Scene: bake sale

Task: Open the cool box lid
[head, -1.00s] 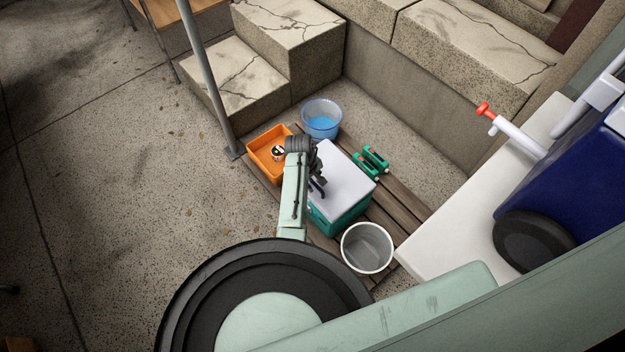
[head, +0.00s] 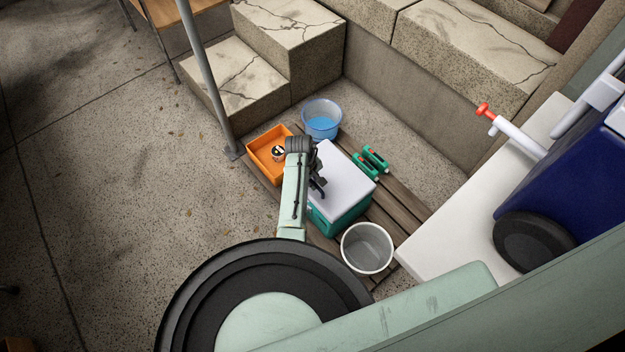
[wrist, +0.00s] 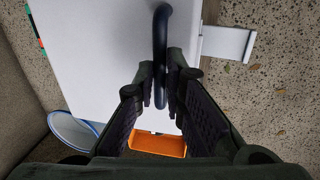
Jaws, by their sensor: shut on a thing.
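The cool box (head: 332,219) is teal with a white lid (head: 343,176), and it stands on wooden slats with the lid lying flat on it. In the wrist view the white lid (wrist: 105,50) fills the upper left and middle, with a dark bar handle (wrist: 161,35) across it. My gripper (head: 318,188) is at the left side of the lid. In the wrist view my gripper (wrist: 161,88) has its two fingers on either side of the handle's lower end, shut on it. A pale latch-like piece (wrist: 226,45) sticks out at the lid's right edge.
An orange crate (head: 262,157) and a blue tub (head: 321,131) stand behind the box. Two green items (head: 371,161) lie to its right, and a grey bucket (head: 367,262) is in front. A metal pole (head: 207,80) rises at the left. Stone steps stand behind.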

